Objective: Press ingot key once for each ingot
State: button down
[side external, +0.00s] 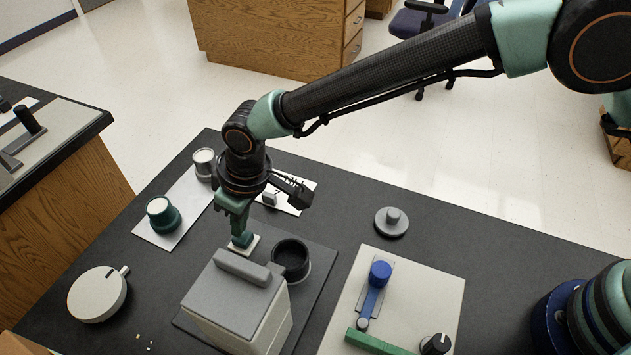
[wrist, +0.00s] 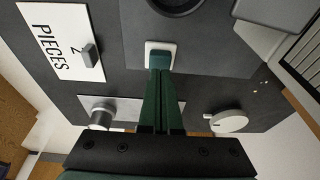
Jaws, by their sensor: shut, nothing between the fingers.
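A pale square key plate (side external: 253,243) lies on the dark mat (side external: 322,270), and it also shows in the wrist view (wrist: 151,44). I take it for the ingot key, but no label on it is readable. My gripper (side external: 242,240) is shut and empty, pointing down with its green fingertips (wrist: 160,62) at this plate. The tips hide part of it; I cannot tell whether they press it down. A white card (wrist: 56,32) reads "2 PIECES" and carries a small grey block (wrist: 88,54). No thing is clearly recognisable as an ingot.
A grey-topped box (side external: 230,300) and black cup (side external: 291,258) stand close to my gripper. A green-and-white knob (side external: 162,213), silver cylinder (side external: 204,163), round pale dial (side external: 97,294), grey disc (side external: 391,221) and blue-lever panel (side external: 415,292) surround them. Tiny pale bits lie front left.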

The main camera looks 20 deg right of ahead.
aim_at(243, 236)
jog(key=shift+f, duration=0.3)
jog(key=shift+f, duration=0.45)
jog(key=shift+r, duration=3.55)
jog(key=shift+f, duration=2.8)
